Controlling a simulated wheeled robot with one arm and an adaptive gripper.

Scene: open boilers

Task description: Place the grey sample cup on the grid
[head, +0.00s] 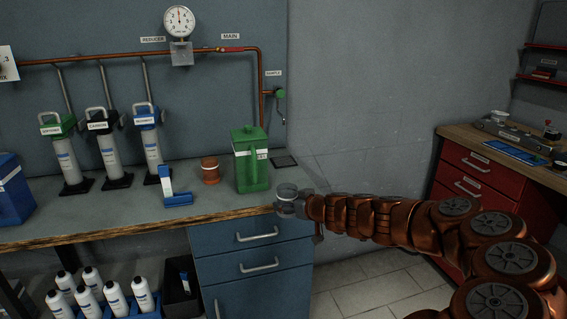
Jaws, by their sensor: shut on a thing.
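The grey sample cup (287,190) appears as a small light-grey round shape at the end of my copper-coloured arm. My gripper (291,207) is shut on it, at the front right corner of the bench. The fingers are small and partly merge with the cup in this view. The grid (285,161) looks to be the dark flat square at the bench's right end, below the green sample tap (280,93). It is bare and lies behind the cup, apart from it.
A green jug (251,160) stands just left of the grid. A copper-coloured pot (210,171) and a blue holder (175,190) are further left. Three labelled cylinders (109,155) stand behind. A red drawer cabinet (478,178) is at right.

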